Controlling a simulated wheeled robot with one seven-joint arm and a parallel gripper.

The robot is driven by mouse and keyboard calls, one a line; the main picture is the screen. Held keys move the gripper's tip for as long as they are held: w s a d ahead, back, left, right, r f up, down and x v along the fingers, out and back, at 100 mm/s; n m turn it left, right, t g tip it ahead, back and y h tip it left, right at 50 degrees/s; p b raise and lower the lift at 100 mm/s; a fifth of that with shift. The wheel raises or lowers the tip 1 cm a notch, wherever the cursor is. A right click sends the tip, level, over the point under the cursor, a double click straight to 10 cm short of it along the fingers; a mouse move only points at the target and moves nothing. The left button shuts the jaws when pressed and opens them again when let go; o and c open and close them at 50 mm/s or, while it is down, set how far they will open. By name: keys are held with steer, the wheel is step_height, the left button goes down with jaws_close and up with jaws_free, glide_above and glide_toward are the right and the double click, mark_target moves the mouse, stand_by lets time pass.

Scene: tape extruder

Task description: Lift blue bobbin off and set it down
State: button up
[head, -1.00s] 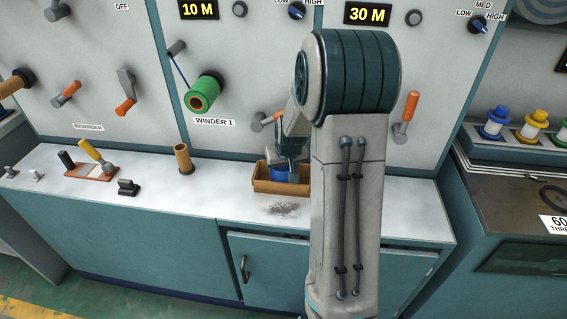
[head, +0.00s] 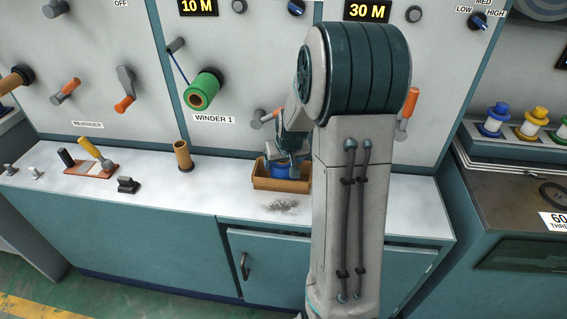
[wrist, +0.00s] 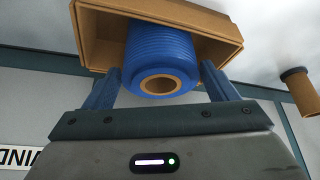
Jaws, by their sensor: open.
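The blue bobbin (wrist: 161,58), wound on a tan core, lies in an open cardboard-brown box (wrist: 88,40), with its near end facing the wrist camera. In the head view the box (head: 272,183) stands on the white counter, and a bit of the blue bobbin (head: 280,170) shows inside it. My gripper (wrist: 158,86) is open, with one blue finger on each side of the bobbin's near end in the wrist view. It holds nothing. In the head view my arm hides the box's right part and most of the gripper.
A bare tan core (head: 183,156) stands on the counter (head: 226,178) left of the box. A green bobbin (head: 203,90) sits on the winder spindle above. A grey smudge (head: 282,207) lies in front of the box. The counter between core and box is clear.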

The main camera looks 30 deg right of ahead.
steer(key=p+v, duration=0.1)
steer(key=v, duration=1)
steer(key=shift+r, duration=0.35)
steer(key=shift+s+a, duration=0.1)
steer(key=shift+s, duration=0.05)
steer(key=s+a+r+n+g+p, duration=0.1)
steer(key=s+a+r+p, duration=0.3)
steer(key=s+a, duration=0.3)
steer(key=s+a+r+n+g+y+p, duration=0.1)
steer(key=s+a+r+p, duration=0.4)
steer(key=s, duration=0.7)
step_height(320, 180, up, 3)
steer(key=shift+s+a+f, duration=0.15)
steer(key=shift+s+a, duration=0.1)
steer(key=shift+a, duration=0.95)
